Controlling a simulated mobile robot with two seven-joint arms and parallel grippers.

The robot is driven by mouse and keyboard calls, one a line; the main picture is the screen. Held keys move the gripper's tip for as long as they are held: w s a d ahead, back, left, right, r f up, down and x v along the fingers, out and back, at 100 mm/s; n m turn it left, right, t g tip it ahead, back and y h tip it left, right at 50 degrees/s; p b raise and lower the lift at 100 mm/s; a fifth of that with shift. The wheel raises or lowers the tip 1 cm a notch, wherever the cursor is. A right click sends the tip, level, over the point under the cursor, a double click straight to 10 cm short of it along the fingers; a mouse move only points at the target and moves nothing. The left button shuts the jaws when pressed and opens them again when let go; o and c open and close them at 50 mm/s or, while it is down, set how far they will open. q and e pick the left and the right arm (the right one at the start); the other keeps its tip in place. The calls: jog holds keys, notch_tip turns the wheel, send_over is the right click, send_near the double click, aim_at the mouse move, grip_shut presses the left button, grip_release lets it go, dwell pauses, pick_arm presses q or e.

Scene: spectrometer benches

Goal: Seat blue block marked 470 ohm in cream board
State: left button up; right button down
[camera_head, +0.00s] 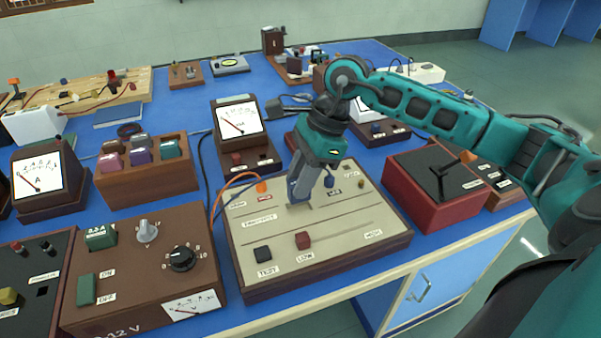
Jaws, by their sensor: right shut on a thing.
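The cream board (345,225) lies in a brown wooden frame at the middle of the bench. My right gripper (300,192) points down over its upper middle part, just above a dark slot (298,207). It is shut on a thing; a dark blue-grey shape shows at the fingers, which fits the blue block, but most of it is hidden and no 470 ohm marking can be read. I cannot tell whether it touches the board. My left gripper is not in view.
On the board stand an orange plug (262,188) with a lead, a blue plug (329,181), a black block (262,254) and a red block (303,240). A brown control box (140,265) stands to the left, a red box (435,190) to the right. A meter (240,122) stands behind.

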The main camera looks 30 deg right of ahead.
jog(key=shift+f+b, duration=0.3)
jog(key=shift+f, duration=0.35)
jog(key=shift+f+b, duration=0.7)
jog(key=shift+f, duration=0.05)
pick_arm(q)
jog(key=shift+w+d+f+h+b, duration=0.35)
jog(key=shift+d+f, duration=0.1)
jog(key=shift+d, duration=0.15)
pick_arm(e)
jog(key=shift+f, duration=0.4)
jog(key=c, duration=0.8)
grip_release()
